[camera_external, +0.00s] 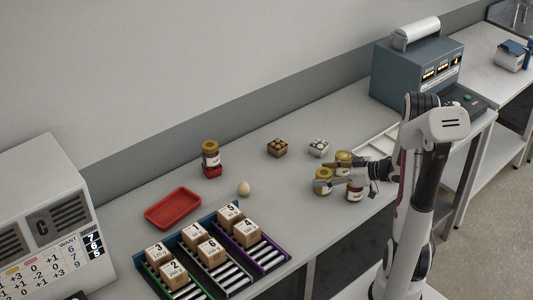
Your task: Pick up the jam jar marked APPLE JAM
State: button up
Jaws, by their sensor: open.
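Several jam jars with yellow lids stand on the grey bench. One jar (323,182) is at the open jaws of my gripper (318,178), whose fingers reach left, one on its far side and one on its near side. I cannot tell whether they touch it. A second jar (343,158) stands just behind the gripper, and a third jar (355,190) stands just in front and to the right, partly hidden by it. Another jar (211,154) stands on a small red block (212,171) further left. The labels are too small to read, so I cannot tell which says APPLE JAM.
An egg (244,188), a red tray (172,208) and racks with numbered boxes (210,250) are to the left. A white tray (372,145) and a blue-grey machine (418,72) are to the right.

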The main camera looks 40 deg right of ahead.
jog(key=shift+w+a+f, duration=0.1)
jog(key=shift+w, duration=0.1)
dwell(0.4)
jog(key=c, duration=1.5)
jog(key=shift+r, duration=5.05)
